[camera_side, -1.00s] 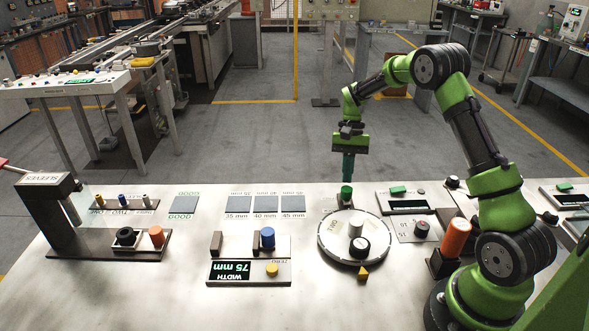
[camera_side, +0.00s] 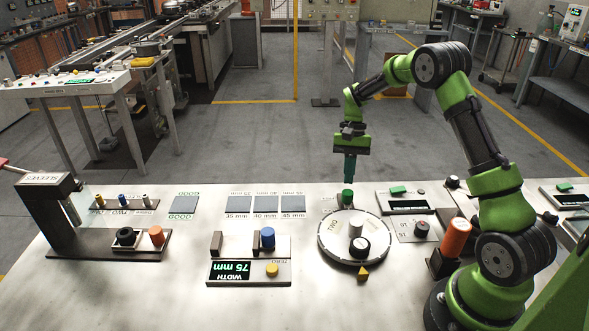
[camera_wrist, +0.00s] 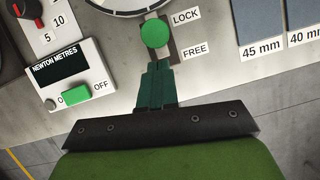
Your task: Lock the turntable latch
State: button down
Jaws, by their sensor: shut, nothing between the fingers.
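The turntable (camera_side: 332,252) is a round pale disc with a dark edge on the bench in the side view; only its rim (camera_wrist: 125,10) shows in the wrist view. Its latch has a round green knob (camera_wrist: 154,34) on a dark slotted plate (camera_wrist: 173,53), beside the labels LOCK (camera_wrist: 186,17) and FREE (camera_wrist: 195,50). The knob appears nearer LOCK. It also shows in the side view (camera_side: 347,197), at the disc's far edge. My gripper (camera_wrist: 158,68) is shut and empty, pointing down, its tips just off the knob on the FREE side. Contact is not visible.
A newton-metres panel with a green switch (camera_wrist: 76,95) lies near the gripper. On the disc stand a pale cylinder (camera_side: 356,223) and a black-and-white knob (camera_side: 360,246). Grey size pads (camera_side: 265,204) lie left of the disc. An orange cylinder (camera_side: 456,238) stands to the right.

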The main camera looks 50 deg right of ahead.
jog(key=shift+w+d, duration=0.55)
jog(key=shift+d, duration=0.25)
jog(key=shift+w+d+r+n+g+h, duration=0.55)
jog(key=shift+w+r+n, duration=1.65)
jog(key=shift+r, duration=1.95)
jog(key=shift+m, duration=0.4)
jog(key=x, duration=0.9)
jog(key=shift+w+a+f, duration=0.1)
jog(key=shift+w+f, duration=0.15)
jog(key=shift+s+a+r, duration=0.25)
jog(key=shift+s+a, duration=0.35)
jog(key=shift+s, duration=0.2)
jog(key=shift+s+a, duration=0.5)
jog(key=shift+s, duration=0.15)
